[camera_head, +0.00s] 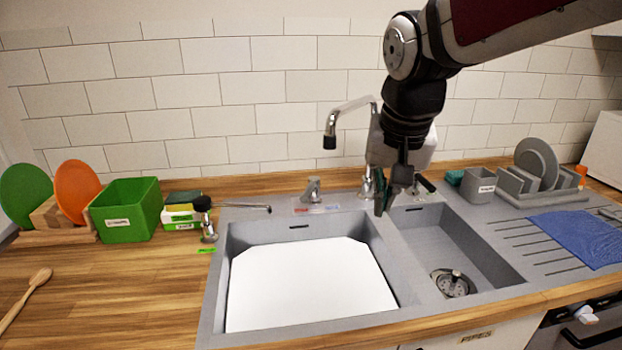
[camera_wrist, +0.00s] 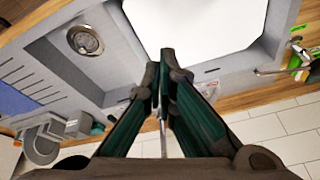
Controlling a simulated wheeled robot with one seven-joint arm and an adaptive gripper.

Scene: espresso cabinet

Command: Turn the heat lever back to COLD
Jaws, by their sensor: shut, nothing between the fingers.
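A small grey lever (camera_head: 312,188) stands on the sink's back ledge in the head view. A red label (camera_head: 301,210) lies in front of it on the left and a blue label (camera_head: 331,207) on the right; their text is too small to read. My gripper (camera_head: 382,205) is right of the lever and apart from it, pointing down over the divide between the two basins, close to the tap. In the wrist view my gripper (camera_wrist: 160,72) has its dark green fingers together at the tips, with nothing held. I cannot make out the lever in that view.
The curved metal tap (camera_head: 350,106) rises behind my gripper, its base partly covered. A white board (camera_head: 310,285) fills the large basin. A small black-topped fixture (camera_head: 204,212) stands left of the sink. A grey container (camera_head: 478,186) and dish rack (camera_head: 545,198) are at right.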

